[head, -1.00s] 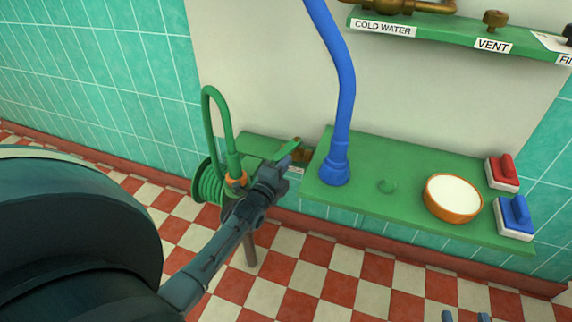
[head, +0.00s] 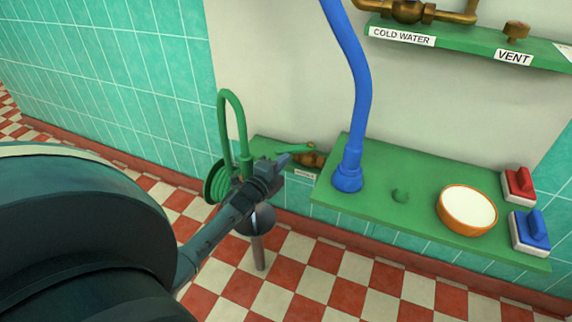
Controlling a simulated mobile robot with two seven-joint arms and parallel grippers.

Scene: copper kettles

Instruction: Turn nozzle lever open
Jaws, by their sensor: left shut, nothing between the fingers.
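A green lever (head: 295,148) lies on a brass valve (head: 314,160) at the left end of the green shelf, in the middle of the head view. My left gripper (head: 283,161) is shut and empty, with its tips close beside the lever's left end. I cannot tell whether they touch it. The gripper and its wrist hide part of the green hose's fitting. A looped green hose (head: 222,120) rises behind the gripper, with a coil (head: 214,181) at its foot. My right gripper is not in view.
A blue hose (head: 360,105) stands on the green shelf (head: 385,235), right of the valve. An orange-rimmed bowl (head: 467,209), a red switch (head: 518,184) and a blue switch (head: 530,229) are further right. A post (head: 259,253) stands below my gripper.

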